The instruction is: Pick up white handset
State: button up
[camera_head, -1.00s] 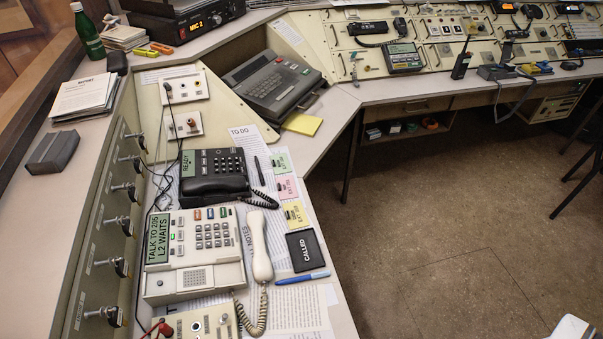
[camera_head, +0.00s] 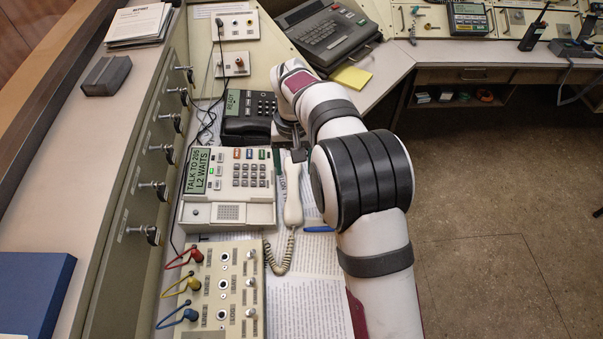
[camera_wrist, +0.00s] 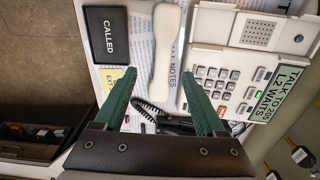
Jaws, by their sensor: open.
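The white handset (camera_head: 293,203) lies on papers along the right side of the cream desk phone (camera_head: 230,213), off its cradle, with a coiled cord at its lower end. In the wrist view the handset (camera_wrist: 165,55) lies lengthwise ahead of my gripper. My gripper (camera_wrist: 160,76) is open, with two green fingers to either side of the handset's near end. In the head view my gripper (camera_head: 292,150) hangs over the handset's upper end, partly hidden by my arm. I cannot tell how high it is. The phone's display reads "TALK TO 205 L2 WAITS".
A black phone (camera_head: 247,118) sits just behind the cream phone. A panel with coloured plugs (camera_head: 222,285) stands in front. In the wrist view a black "CALLED" pad (camera_wrist: 107,35) lies beside the handset. A blue pen (camera_head: 318,229) lies right of the handset.

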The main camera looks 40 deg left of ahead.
aim_at(293, 192)
jog(key=f, duration=0.6)
jog(key=s+f, duration=0.1)
jog(key=f, duration=0.3)
jog(key=shift+f, duration=0.1)
grip_shut()
